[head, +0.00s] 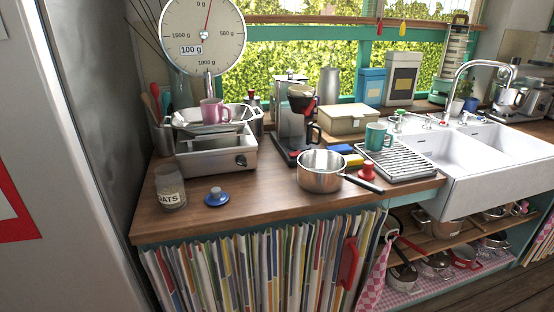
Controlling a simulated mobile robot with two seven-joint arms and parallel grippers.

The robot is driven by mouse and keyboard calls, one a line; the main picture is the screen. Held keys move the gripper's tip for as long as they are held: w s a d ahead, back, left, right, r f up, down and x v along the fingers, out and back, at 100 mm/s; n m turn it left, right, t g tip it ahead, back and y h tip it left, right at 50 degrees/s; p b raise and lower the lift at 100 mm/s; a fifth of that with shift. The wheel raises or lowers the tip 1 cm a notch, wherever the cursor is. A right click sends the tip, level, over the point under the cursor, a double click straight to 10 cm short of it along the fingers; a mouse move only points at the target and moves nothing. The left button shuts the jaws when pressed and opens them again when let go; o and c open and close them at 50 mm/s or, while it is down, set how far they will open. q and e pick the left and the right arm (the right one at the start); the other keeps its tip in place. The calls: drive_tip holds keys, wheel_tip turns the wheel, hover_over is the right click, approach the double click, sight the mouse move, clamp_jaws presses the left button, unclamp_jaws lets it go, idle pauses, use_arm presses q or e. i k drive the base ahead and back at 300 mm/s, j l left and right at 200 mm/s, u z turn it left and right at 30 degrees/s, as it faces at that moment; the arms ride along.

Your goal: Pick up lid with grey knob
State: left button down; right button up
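A small blue lid with a grey knob (217,198) lies flat on the wooden counter (255,200), knob up, near the front left. It is just right of the glass OATS jar (170,188) and apart from it. Nothing covers the lid. Neither of my grippers shows in the head view.
A steel saucepan (320,172) stands to the right, its dark handle pointing right; a small red item (367,169) is beside the handle. Counter between lid and saucepan is clear. A striped curtain (262,268) hangs below.

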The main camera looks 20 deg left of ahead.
sight(216, 196)
drive_tip(key=u, duration=1.25)
drive_tip(key=i+l, duration=0.1)
drive_tip(key=l, duration=0.4)
drive_tip(key=i+l, duration=0.1)
drive_tip(key=l, duration=0.45)
drive_tip(key=i+l, duration=0.1)
drive_tip(key=l, duration=0.4)
drive_tip(key=i+l, duration=0.1)
drive_tip(key=l, duration=0.95)
drive_tip(key=i+z, duration=0.05)
